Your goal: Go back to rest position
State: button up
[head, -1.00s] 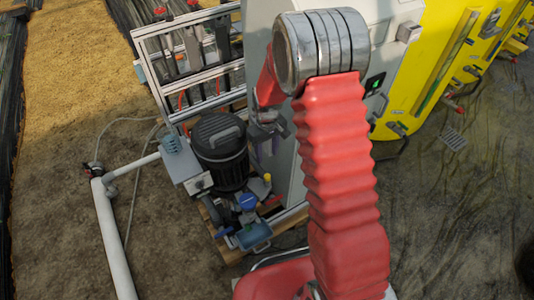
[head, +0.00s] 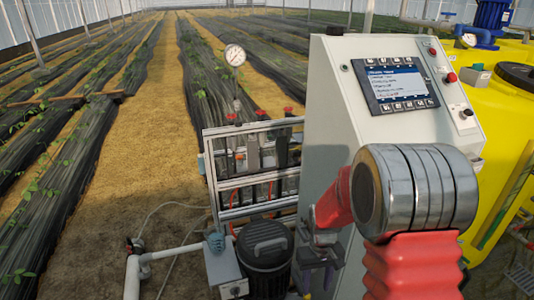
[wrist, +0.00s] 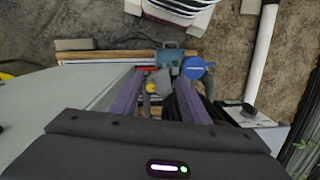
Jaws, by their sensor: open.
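My gripper (head: 318,278) hangs in front of the grey control cabinet (head: 335,130), pointing down, beside the black pump motor (head: 265,258). In the wrist view my gripper (wrist: 160,80) has its two purple fingers apart with nothing held between them. Below the fingers are a blue round cap (wrist: 193,67) and a teal pump part (wrist: 170,56), at some distance. My red arm rises at the right of the head view and bends at a silver joint.
A metal frame with valves (head: 250,165) and a pressure gauge (head: 235,55) stands left of the cabinet. A yellow tank (head: 510,130) stands at right. A white pipe (head: 133,275) runs at lower left. Open soil path (head: 178,100) lies between the crop rows.

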jog(key=s+r+t, duration=0.2)
jog(key=s+r, duration=0.4)
jog(key=r, duration=0.3)
jog(key=s+r+m+t, duration=0.1)
jog(key=s+r+t, duration=0.1)
jog(key=s+r, duration=0.4)
jog(key=s+r+m+t, duration=0.1)
jog(key=s+r+t, duration=0.2)
jog(key=r, duration=1.1)
jog(key=shift+s+d, duration=0.4)
jog(key=shift+s, duration=1.35)
